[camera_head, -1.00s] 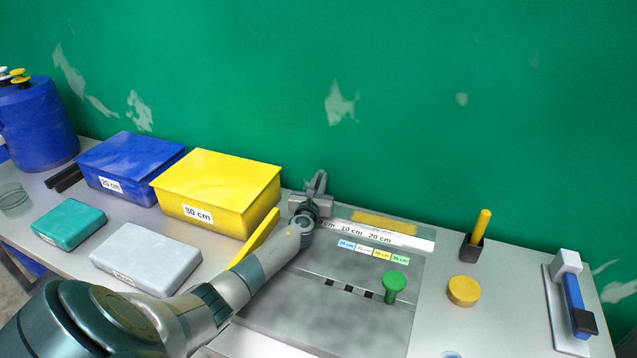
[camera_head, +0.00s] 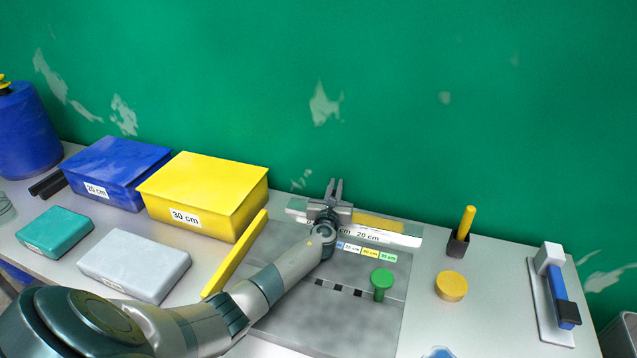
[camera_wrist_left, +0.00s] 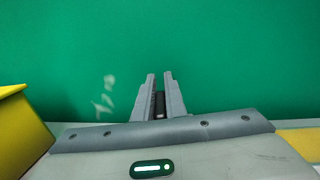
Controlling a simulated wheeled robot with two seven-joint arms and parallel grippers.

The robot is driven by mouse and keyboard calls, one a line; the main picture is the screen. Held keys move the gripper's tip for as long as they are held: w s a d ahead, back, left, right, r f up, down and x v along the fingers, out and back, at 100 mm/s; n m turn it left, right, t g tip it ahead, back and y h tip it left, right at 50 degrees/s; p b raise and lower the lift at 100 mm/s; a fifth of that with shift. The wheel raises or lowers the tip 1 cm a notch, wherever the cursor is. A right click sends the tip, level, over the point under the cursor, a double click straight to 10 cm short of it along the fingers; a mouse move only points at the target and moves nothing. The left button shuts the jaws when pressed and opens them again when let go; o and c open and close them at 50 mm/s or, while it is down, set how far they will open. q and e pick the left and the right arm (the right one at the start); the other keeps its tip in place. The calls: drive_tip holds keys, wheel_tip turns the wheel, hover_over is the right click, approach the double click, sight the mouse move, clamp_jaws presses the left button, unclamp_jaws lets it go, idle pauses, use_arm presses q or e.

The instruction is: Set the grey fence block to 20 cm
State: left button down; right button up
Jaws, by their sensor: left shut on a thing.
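My left gripper (camera_head: 337,187) is at the back of the grey board (camera_head: 300,325), over the white scale (camera_head: 400,239). Its fingers are close together, also in the left wrist view (camera_wrist_left: 159,82), shut on the grey fence block (camera_wrist_left: 159,106). Only a small dark and grey part shows between the fingers; the rest of the block is hidden by the gripper. The gripper covers part of the scale near the 10 cm label. The 20 cm label (camera_head: 368,237) is uncovered, to the right of the gripper. My right gripper is not in view.
A yellow bin (camera_head: 205,190) marked 30 cm and a long yellow bar (camera_head: 236,255) are left of the gripper. A green knob (camera_head: 382,280) stands on the board. A yellow strip (camera_head: 378,222) lies behind the scale. The green wall is close behind.

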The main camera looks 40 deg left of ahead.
use_arm(q)
drive_tip(key=shift+w+d, duration=0.1)
drive_tip(key=shift+d, duration=0.2)
drive_tip(key=c, duration=1.8)
unclamp_jaws()
drive_tip(key=shift+a, duration=0.1)
drive_tip(key=b+v, duration=0.1)
drive_tip(key=v, duration=1.6)
